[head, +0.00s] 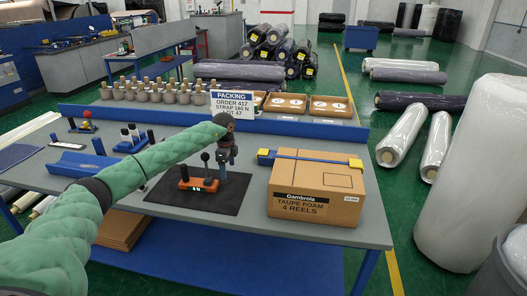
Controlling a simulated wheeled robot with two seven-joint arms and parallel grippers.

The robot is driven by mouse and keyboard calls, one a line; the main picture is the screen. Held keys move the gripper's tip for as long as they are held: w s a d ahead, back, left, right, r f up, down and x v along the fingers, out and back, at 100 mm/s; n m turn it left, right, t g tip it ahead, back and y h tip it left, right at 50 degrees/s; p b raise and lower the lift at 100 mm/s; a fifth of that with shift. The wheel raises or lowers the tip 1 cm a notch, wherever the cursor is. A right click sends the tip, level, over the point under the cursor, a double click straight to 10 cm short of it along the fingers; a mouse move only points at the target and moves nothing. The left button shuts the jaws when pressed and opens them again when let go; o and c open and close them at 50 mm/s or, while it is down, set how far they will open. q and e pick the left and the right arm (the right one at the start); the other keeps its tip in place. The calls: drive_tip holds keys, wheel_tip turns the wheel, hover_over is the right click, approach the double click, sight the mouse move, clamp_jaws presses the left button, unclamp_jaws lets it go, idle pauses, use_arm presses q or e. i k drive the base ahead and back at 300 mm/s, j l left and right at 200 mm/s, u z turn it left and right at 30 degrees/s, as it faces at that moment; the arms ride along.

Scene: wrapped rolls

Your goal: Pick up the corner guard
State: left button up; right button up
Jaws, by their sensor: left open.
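My left gripper (223,174) hangs from the green-sleeved arm that comes in from the left. It points down over the black mat (227,201) on the table, left of the cardboard box (313,205), and is open with nothing seen in it. I cannot tell which is the corner guard. My right gripper is not in view.
An orange tool (199,184) with a black knob stands on the mat beside my gripper. A blue channel-shaped piece (80,163) lies at the table's left.

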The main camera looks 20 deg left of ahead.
sight(261, 153)
drive_tip(key=i, duration=0.9)
